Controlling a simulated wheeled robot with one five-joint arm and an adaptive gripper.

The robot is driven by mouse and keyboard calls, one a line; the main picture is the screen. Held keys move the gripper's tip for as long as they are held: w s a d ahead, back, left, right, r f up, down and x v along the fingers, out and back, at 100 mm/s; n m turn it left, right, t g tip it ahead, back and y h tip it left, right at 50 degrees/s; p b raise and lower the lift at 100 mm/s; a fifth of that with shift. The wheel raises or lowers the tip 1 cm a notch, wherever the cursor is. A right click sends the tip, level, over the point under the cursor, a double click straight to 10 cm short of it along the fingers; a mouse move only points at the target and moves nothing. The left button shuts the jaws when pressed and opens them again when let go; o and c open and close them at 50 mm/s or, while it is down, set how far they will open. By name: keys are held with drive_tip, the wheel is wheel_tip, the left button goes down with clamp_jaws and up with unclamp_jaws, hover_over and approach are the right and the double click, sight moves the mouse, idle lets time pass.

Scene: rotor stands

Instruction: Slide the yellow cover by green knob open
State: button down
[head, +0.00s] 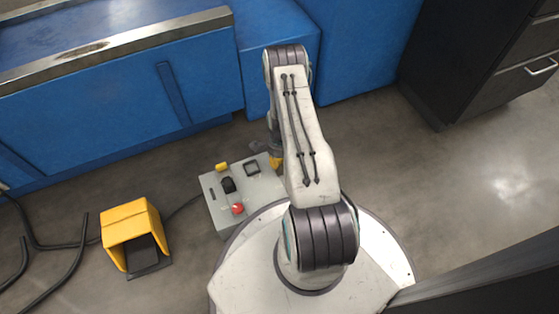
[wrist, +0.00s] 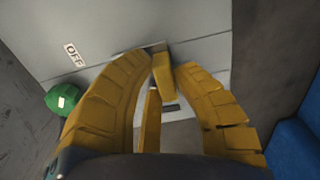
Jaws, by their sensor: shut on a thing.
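The yellow cover (wrist: 162,78) shows in the wrist view as a narrow upright piece between the fingertips of my gripper (wrist: 168,62). My gripper's yellow fingers are closed in on it from left and right. A second narrow yellow strip (wrist: 152,121) lies just below, and I cannot tell if it is part of the cover. The green knob (wrist: 67,99) stands to the left, near the OFF label. In the head view my gripper (head: 275,157) is at the far right corner of the grey box (head: 262,189), mostly behind my arm. The green knob is hidden there.
The box also carries a yellow piece (head: 221,167), a black part (head: 228,185) and a red knob (head: 237,208). A yellow pedal housing (head: 127,218) and black cables lie to the left. Blue cabinets (head: 110,110) stand close behind the box.

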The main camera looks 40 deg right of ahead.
drive_tip(key=shift+w, duration=0.1)
drive_tip(key=shift+w+d, duration=0.3)
drive_tip(key=shift+w, duration=0.7)
drive_tip(key=shift+w+d, duration=0.25)
drive_tip(key=shift+w, duration=0.75)
drive_tip(key=shift+w+d, duration=0.3)
drive_tip(key=shift+w, duration=0.8)
drive_tip(key=c, duration=1)
unclamp_jaws()
wheel_tip(320, 180, up, 12)
